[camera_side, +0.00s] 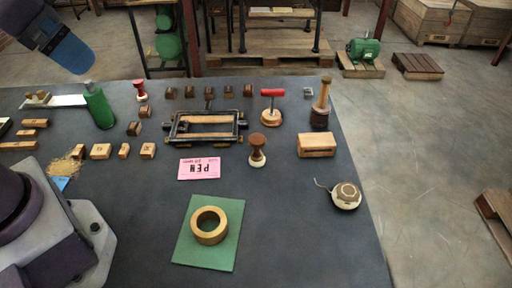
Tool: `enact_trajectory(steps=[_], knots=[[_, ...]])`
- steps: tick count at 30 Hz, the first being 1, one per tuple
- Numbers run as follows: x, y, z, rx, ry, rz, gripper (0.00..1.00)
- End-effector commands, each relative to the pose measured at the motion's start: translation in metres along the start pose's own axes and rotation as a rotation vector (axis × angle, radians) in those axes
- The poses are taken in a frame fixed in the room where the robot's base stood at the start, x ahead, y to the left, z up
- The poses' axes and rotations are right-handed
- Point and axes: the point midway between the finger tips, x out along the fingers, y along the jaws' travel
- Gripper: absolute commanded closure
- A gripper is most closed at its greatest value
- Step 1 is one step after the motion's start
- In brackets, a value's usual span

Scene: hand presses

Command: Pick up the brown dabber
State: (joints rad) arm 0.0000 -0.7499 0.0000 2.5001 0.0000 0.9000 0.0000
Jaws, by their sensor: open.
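The brown dabber (257,150) stands upright on the dark table, a little right of the middle. It has a dark brown turned handle and a pale, rounded base. Nothing touches it. A similar dabber with a red handle (140,90) stands farther back on the left. My gripper is not in view; only links of my arm show at the upper left and lower left, well away from the brown dabber.
A dark frame press (208,127) stands left of the dabber, a wooden block (317,145) right. A pink card (199,168) lies at its front left. A wooden ring (209,225) lies on a green sheet (225,260). A twine roll (346,195) sits front right. The front right table is clear.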

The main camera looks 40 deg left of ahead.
Motion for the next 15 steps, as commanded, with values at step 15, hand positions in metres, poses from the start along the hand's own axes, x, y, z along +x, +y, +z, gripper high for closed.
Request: enact_trajectory(steps=[15], knots=[[0.0011,0.0039,0.0002,0.018,-0.006,0.009,0.30]])
